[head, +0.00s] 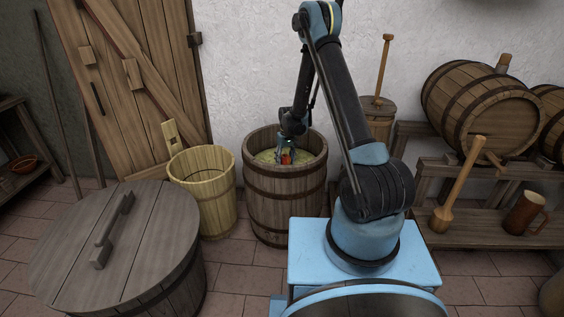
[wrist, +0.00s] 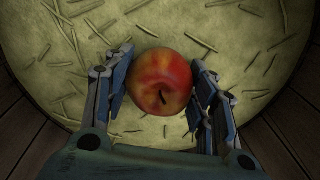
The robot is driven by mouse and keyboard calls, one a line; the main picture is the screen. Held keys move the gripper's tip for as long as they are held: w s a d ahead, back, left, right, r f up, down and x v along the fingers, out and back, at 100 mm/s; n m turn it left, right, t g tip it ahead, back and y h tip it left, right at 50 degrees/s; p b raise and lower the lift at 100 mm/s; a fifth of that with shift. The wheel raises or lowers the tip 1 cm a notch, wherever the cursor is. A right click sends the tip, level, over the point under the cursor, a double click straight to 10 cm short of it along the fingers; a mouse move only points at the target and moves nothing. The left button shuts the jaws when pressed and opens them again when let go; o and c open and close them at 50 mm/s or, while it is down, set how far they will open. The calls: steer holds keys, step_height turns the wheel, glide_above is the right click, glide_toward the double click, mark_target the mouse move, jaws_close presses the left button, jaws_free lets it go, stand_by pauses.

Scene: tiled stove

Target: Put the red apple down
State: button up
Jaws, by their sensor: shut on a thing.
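The red apple (wrist: 160,82) has yellowish patches and a dark stem, and sits between the two fingers of my gripper (wrist: 162,88) in the wrist view. The fingers are shut on it from both sides. In the head view my gripper (head: 286,155) is inside the mouth of a wooden barrel, and the apple (head: 287,158) shows as a small red spot there. Below the apple is a pale greenish-yellow surface (wrist: 60,60) strewn with straw-like bits. I cannot tell whether the apple touches that surface.
The barrel (head: 284,205) has a raised rim around my gripper. A pale wooden bucket (head: 205,200) stands to its left, and a large lidded tub (head: 85,235) is at front left. Shelves with kegs (head: 480,105), a mallet (head: 458,190) and a mug (head: 525,212) are on the right.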

steer(key=o, duration=1.1)
steer(key=shift+f, duration=0.1)
